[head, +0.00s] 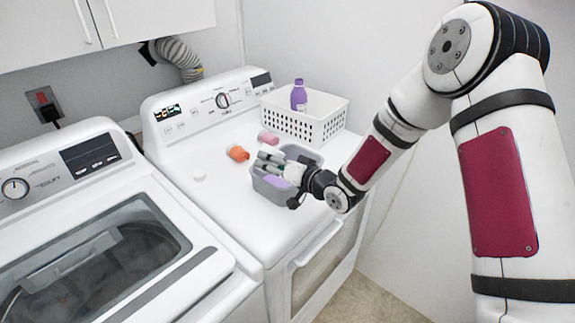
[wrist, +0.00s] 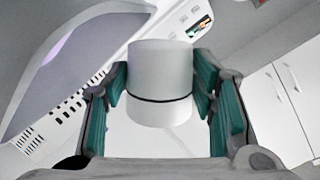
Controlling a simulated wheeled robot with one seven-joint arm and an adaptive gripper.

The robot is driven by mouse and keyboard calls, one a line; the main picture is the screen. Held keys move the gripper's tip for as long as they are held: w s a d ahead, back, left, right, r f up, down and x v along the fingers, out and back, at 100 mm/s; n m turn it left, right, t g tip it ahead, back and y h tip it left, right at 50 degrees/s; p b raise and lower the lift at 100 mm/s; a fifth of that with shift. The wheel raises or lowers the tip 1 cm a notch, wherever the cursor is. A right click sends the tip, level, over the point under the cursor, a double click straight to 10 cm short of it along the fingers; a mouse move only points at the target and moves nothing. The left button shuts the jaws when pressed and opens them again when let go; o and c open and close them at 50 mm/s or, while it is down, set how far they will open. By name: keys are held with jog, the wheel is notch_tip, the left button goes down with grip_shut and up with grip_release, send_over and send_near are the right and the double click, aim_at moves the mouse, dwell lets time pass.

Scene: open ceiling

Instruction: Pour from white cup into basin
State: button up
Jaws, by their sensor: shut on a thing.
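My gripper (head: 270,160) is over the grey basin in the head view, with its fingers pointing left. In the wrist view, my gripper (wrist: 160,95) is shut on the white cup (wrist: 162,70), a plain white cylinder with a thin dark line around it. I cannot clearly make out the cup or its tilt in the head view. The grey basin (head: 268,191) stands on the right-hand machine near its right front side, with something light purple inside. A large grey surface with a purple patch, likely the basin (wrist: 85,20), fills the upper left of the wrist view.
An orange bottle (head: 238,153) and a pink item (head: 268,137) lie behind the basin. A white perforated basket (head: 318,127) holding a purple bottle (head: 298,95) stands at the back right. A small white disc (head: 199,177) lies left. The machine top (head: 215,205) is otherwise clear.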

jog(key=shift+w+d+f+m+b, duration=0.1)
jog(key=shift+w+f+m+b, duration=0.05)
jog(key=shift+m+b, duration=0.2)
dwell(0.3)
jog(key=shift+r+m+g+y, duration=0.3)
jog(key=shift+r+m, duration=0.1)
jog(key=shift+m, duration=0.35)
dwell(0.5)
jog(key=shift+w+d+f+m+b, duration=0.1)
jog(key=shift+f+m+b, duration=0.35)
jog(key=shift+m, duration=0.25)
dwell(0.6)
jog(key=shift+w+d+r+m+g+y, duration=0.1)
jog(key=shift+r+m+g+y, duration=0.35)
jog(key=shift+m, duration=0.15)
dwell(0.8)
jog(key=shift+w+d+f+m+b, duration=0.5)
jog(key=shift+w+m+b, duration=0.15)
jog(key=shift+b, duration=0.25)
dwell(0.5)
jog(key=shift+w+d+r+m+y, duration=0.1)
jog(key=shift+r+m+y, duration=0.15)
jog(key=shift+m, duration=0.2)
jog(key=shift+d+r+m+y, duration=0.1)
jog(key=shift+r+m+y, duration=0.1)
jog(key=shift+m, duration=0.2)
dwell(0.6)
